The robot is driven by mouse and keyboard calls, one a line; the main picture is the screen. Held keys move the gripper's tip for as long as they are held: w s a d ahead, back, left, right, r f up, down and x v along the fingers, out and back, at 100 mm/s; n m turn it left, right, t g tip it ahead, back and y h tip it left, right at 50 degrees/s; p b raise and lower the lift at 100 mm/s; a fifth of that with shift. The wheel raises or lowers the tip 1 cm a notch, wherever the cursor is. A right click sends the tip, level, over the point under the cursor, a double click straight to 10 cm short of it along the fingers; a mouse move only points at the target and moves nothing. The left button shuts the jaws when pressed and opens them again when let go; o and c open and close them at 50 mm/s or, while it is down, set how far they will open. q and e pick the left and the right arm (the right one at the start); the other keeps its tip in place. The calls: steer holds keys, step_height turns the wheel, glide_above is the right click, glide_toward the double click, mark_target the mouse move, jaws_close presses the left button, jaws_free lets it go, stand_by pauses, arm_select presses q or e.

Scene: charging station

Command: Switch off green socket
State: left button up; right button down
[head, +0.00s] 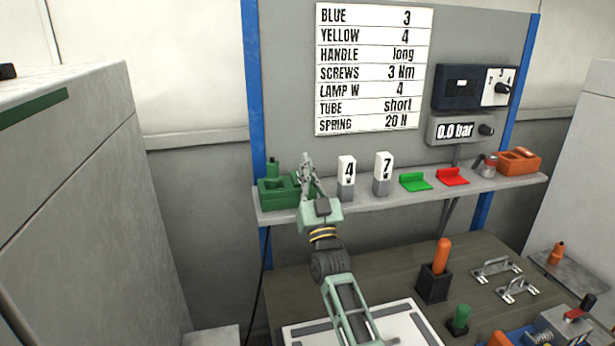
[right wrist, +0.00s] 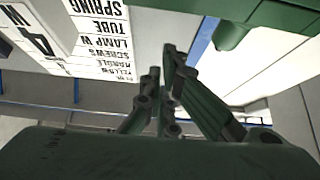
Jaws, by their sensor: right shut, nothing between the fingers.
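The green socket (head: 278,192) is a dark green block at the left end of the wall shelf. A small green upright part (head: 272,167) stands at its back. My right gripper (head: 307,163) is shut and empty, pointing up at the right side of the socket and covering part of it. I cannot tell whether it touches. In the right wrist view my shut fingers (right wrist: 165,75) show below a green part (right wrist: 245,22), which looks like the socket. The switch state cannot be made out. My left gripper is out of view.
On the shelf (head: 400,198), a white-topped block marked 4 (head: 346,172) stands just right of my gripper, then a block marked 7 (head: 383,168), a green piece (head: 415,182), a red piece (head: 453,176) and an orange socket (head: 519,162). A workbench (head: 400,272) lies below.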

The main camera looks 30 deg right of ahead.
steer(key=w+f+b+v, duration=0.1)
steer(key=b+v, duration=0.3)
steer(key=v, duration=0.6)
steer(key=shift+f, duration=0.2)
steer(key=shift+s, duration=0.1)
